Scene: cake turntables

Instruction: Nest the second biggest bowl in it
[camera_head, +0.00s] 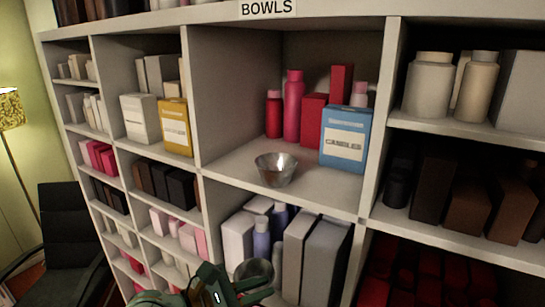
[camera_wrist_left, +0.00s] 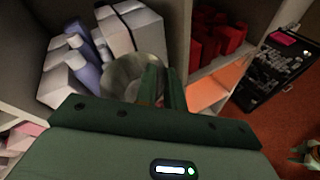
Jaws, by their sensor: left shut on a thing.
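A silvery metal bowl (camera_head: 276,170) stands upright on the shelf under the BOWLS sign, near the front edge. My green left gripper (camera_head: 250,287) is low at the bottom of the head view, below and in front of that shelf. It is shut on a second metal bowl (camera_head: 255,270), which also shows in the left wrist view (camera_wrist_left: 122,76). In the wrist view the fingers (camera_wrist_left: 162,88) pinch this bowl at its right side. The held bowl is apart from the shelf bowl.
On the bowl shelf, a blue box (camera_head: 345,138) stands right of the bowl, with red bottles (camera_head: 293,105) and boxes behind. The shelf is bare left of the bowl. The shelf board (camera_head: 320,185) lies above the held bowl. Pale boxes (camera_head: 297,255) fill the compartment below.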

